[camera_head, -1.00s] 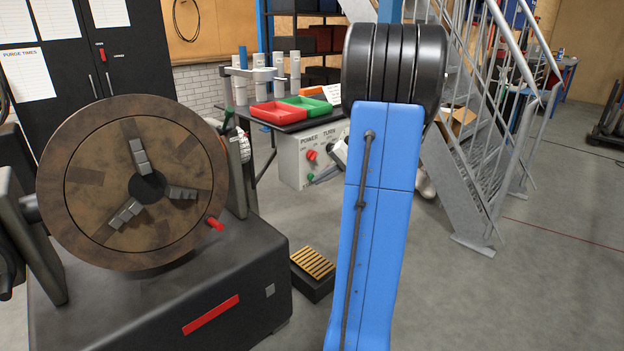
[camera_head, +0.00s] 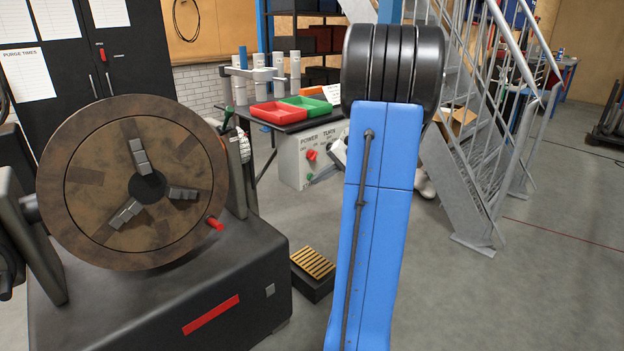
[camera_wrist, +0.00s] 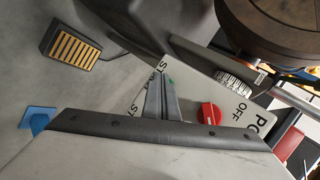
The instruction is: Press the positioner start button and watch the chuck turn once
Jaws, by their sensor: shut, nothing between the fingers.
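The control box (camera_head: 291,168) is pale grey with POWER and TURN labels, a red knob (camera_head: 311,155) and a small green button (camera_head: 309,177) low on its front. My gripper (camera_head: 319,176) is shut and empty, its tips at the green button. In the wrist view my gripper (camera_wrist: 168,82) lies over the box face, hiding most of the button; only a green sliver (camera_wrist: 171,81) shows beside the tips. I cannot tell whether they touch it. The round brown chuck (camera_head: 90,190) with three grey jaws and a red peg (camera_head: 215,224) stands at the left.
The chuck sits on a dark machine base (camera_head: 150,300). A slatted foot pedal (camera_head: 313,265) is on the floor below the box. A table behind holds a red tray (camera_head: 278,106) and a green tray (camera_head: 306,98).

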